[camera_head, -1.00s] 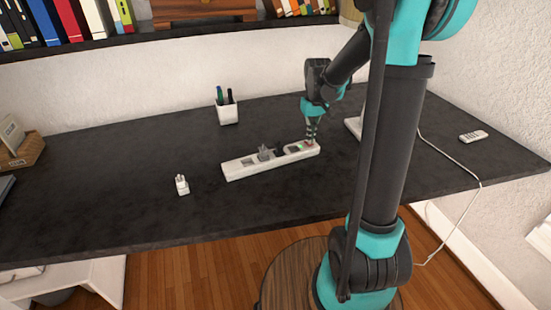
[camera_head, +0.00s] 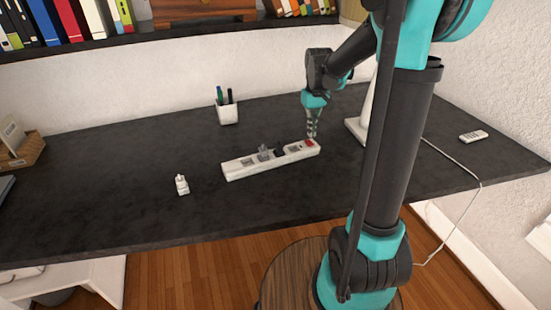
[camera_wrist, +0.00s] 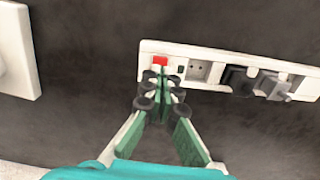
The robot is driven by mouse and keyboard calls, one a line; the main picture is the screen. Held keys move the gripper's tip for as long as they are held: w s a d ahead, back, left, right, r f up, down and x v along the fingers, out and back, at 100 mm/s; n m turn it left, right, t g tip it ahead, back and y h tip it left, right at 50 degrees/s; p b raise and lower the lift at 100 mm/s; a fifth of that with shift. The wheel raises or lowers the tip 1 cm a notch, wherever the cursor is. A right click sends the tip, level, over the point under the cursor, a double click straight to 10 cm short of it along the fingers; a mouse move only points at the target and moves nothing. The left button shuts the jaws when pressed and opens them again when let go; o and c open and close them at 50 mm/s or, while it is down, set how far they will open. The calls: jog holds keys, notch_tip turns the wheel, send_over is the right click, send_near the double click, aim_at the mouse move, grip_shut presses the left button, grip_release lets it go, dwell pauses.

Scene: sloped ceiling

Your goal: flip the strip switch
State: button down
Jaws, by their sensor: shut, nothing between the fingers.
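The white power strip (camera_head: 265,163) lies on the dark desk in the head view. Its red switch (camera_head: 310,142) is at the right end. In the wrist view the strip (camera_wrist: 212,58) runs across the upper right, with the red switch (camera_wrist: 160,61) near its left end. My gripper (camera_head: 311,136) is at the switch end of the strip. It is shut and empty. Its fingertips (camera_wrist: 162,76) show just below the red switch in the wrist view. I cannot tell whether they touch the strip, or which way the switch is tipped.
Two plugs sit in the strip, a dark one (camera_wrist: 240,80) and a grey one (camera_wrist: 275,86). A loose white plug (camera_head: 182,185) lies left of the strip. A pen cup (camera_head: 228,113) stands behind it. A white object (camera_head: 357,127) stands to the right, and a remote (camera_head: 473,136) lies farther right.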

aim_at(310, 144)
jog(key=shift+r, duration=1.75)
